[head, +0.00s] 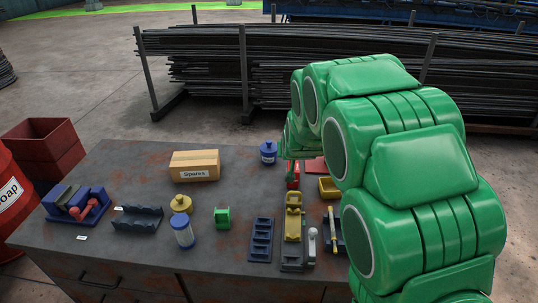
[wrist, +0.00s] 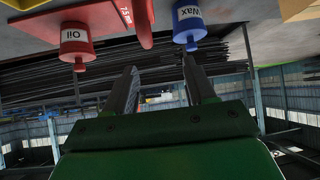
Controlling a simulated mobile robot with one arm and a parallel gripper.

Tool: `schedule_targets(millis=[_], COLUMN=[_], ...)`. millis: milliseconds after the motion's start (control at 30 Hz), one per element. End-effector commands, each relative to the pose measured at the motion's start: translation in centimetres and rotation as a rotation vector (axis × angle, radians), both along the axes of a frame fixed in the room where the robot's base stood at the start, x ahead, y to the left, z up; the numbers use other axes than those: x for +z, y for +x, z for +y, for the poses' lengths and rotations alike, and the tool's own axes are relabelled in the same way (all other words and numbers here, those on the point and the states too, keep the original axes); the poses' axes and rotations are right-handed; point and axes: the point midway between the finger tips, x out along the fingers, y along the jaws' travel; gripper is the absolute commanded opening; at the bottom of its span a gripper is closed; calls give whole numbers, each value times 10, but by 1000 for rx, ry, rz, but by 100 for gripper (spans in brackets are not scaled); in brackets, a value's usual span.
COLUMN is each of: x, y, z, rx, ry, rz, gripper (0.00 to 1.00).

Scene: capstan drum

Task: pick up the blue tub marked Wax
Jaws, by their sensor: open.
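The blue tub marked Wax (wrist: 187,22) is at the top of the wrist view, its knob pointing down in that upside-down picture. In the head view a blue tub with a knobbed lid (head: 268,153) stands upright at the table's far edge; its small label is hard to read there. My gripper (wrist: 160,65) is open with nothing between its fingers. The tub is beyond the fingertips, nearer the right finger in the wrist view, and apart from them. In the head view my green arm hides the gripper.
A red tub marked Oil (wrist: 77,42) and a red plate (wrist: 108,16) are near the Wax tub. A Spares box (head: 194,166), a yellow tub (head: 181,204), a blue canister (head: 184,233) and several holders stand on the dark table (head: 130,165). Bar racks stand behind.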

Motion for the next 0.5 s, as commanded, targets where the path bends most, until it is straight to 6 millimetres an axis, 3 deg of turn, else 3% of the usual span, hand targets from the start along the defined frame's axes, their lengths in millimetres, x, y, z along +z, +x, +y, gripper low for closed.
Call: schedule_targets(millis=[200, 500], x=[-21, -42], y=[38, 75], z=[27, 60], rx=[19, 40], ry=[12, 32], rz=[-108, -250], gripper=[55, 55])
